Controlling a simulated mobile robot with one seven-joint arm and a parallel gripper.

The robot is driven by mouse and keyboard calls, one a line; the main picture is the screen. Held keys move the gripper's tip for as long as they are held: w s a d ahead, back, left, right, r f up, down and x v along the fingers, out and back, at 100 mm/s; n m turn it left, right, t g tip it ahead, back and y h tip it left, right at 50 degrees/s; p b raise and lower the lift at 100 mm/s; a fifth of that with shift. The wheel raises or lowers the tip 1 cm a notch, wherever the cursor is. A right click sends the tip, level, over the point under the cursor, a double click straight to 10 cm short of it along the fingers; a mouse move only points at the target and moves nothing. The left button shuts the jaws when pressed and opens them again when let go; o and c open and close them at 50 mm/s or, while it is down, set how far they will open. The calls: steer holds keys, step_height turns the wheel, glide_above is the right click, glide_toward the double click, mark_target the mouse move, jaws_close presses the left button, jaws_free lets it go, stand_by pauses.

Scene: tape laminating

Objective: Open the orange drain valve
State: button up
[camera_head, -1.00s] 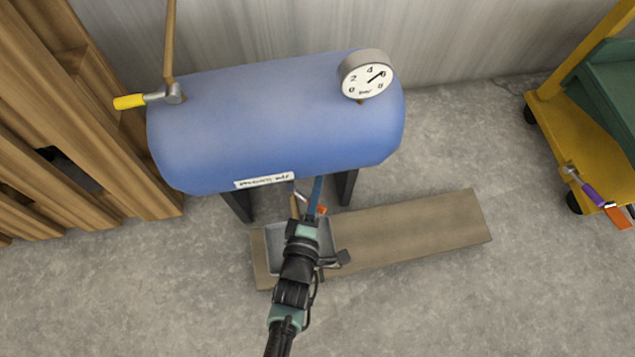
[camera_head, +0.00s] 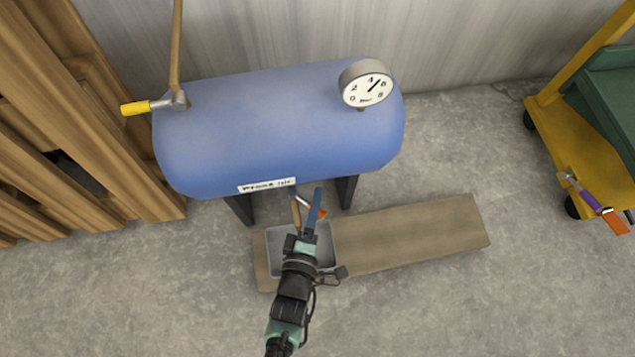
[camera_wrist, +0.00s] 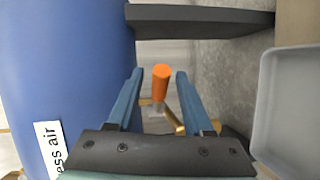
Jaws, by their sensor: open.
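The orange drain valve handle (camera_wrist: 161,82) shows in the wrist view, under the blue tank (camera_wrist: 60,70), between my two blue fingers. My gripper (camera_wrist: 158,82) is open, with a gap on each side of the handle. In the head view the orange handle (camera_head: 320,212) is partly hidden beside my gripper (camera_head: 307,198) below the tank's front edge. A brass-coloured pipe end (camera_wrist: 178,125) shows below the handle in the wrist view.
A grey tray (camera_head: 328,242) sits on a wooden board (camera_head: 420,232) beneath my gripper. Dark tank legs (camera_head: 347,192) stand close by. A yellow-handled valve (camera_head: 136,108) and a gauge (camera_head: 367,88) sit on the tank. A yellow cart (camera_head: 560,130) stands at right.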

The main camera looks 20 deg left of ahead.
steer(key=p+v, duration=0.3)
steer(key=v, duration=0.7)
steer(key=shift+s+r+p, duration=0.15)
steer(key=shift+s+p, duration=0.05)
steer(key=shift+p, duration=0.2)
